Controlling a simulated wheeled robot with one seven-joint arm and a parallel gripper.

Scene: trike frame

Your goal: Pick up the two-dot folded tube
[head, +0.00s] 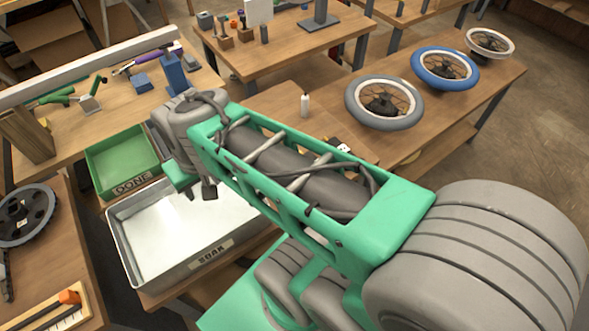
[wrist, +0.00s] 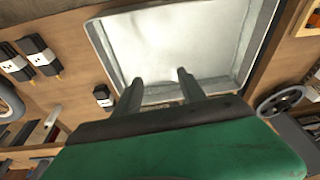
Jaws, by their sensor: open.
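Several black folded tubes with pale bands or labels show at the left of the wrist view: one tube (wrist: 38,55), another beside it (wrist: 14,62), and a smaller black piece (wrist: 102,95) near the tray. The dots are too small to tell which has two. In the head view, a black tube (head: 340,144) shows partly behind my arm on the right bench. My gripper (wrist: 160,77) is open and empty, its fingers over the near rim of the metal tray and apart from the tubes. It is also over the tray in the head view (head: 209,190).
The metal tray (head: 120,222) labelled SOAK is empty. A green bin (head: 92,172) labelled DONE sits behind it.

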